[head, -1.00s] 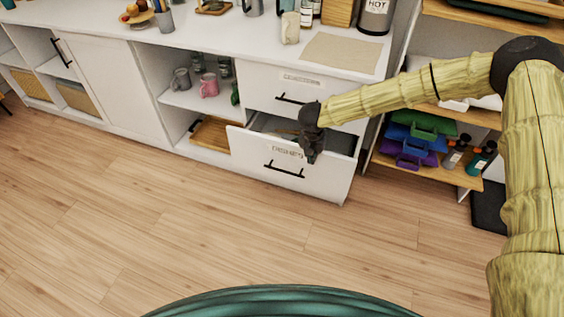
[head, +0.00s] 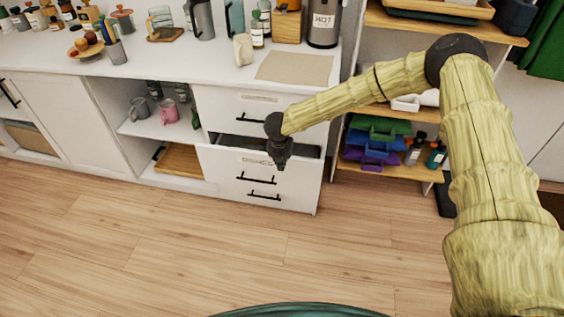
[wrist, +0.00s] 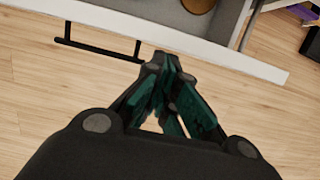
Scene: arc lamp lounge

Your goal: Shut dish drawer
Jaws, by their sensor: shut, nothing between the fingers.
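The dish drawer (head: 225,168) is a white drawer with a "DISHES" label and a dark bar handle (head: 263,195), low in the white cabinet. It stands partly open, with a dark gap above its front. My gripper (head: 279,165) is shut and empty, pointing down at the upper edge of the drawer front. In the wrist view, the fingertips (wrist: 162,62) are at the outer side of the white front (wrist: 245,62), beside the handle (wrist: 95,46). Whether they touch it I cannot tell. The grey drawer inside holds a brown round item (wrist: 198,4), partly cut off.
A closed drawer (head: 215,103) is above. The counter (head: 160,65) bears jars, a kettle and a beige mat (head: 294,68). Open shelves with mugs are left; a shelf unit with coloured bins (head: 370,145) is right. The wood floor (head: 200,250) in front is clear.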

